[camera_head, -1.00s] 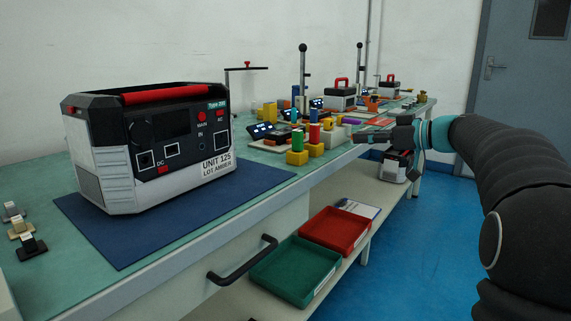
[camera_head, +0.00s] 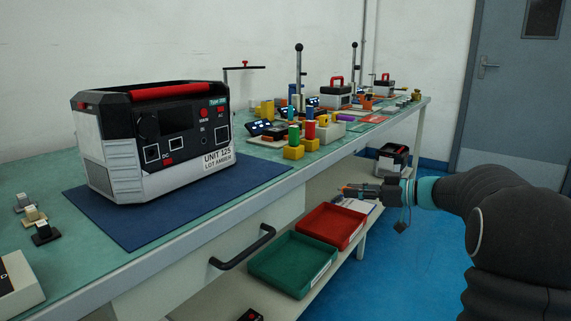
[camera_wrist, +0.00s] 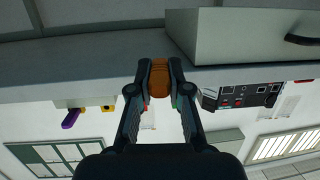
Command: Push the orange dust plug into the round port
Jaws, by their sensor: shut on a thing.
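My gripper (camera_wrist: 158,66) is shut on the orange dust plug (camera_wrist: 159,84), which sits between the fingertips in the wrist view. In the head view my gripper (camera_head: 362,190) reaches left in front of the bench, with a bit of orange at its tip. The power unit (camera_head: 150,140), marked UNIT 125, stands on a blue mat, well left of and apart from the plug. Its dark front panel bears two white-outlined ports (camera_head: 152,153) near the DC label. At this size I cannot tell which port is round. A unit's panel (camera_wrist: 245,95) shows upside down in the wrist view.
Green (camera_head: 293,264) and red (camera_head: 331,226) trays sit on the lower shelf. Small connectors (camera_head: 35,216) stand at left. Coloured blocks and other units crowd the bench's far end.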

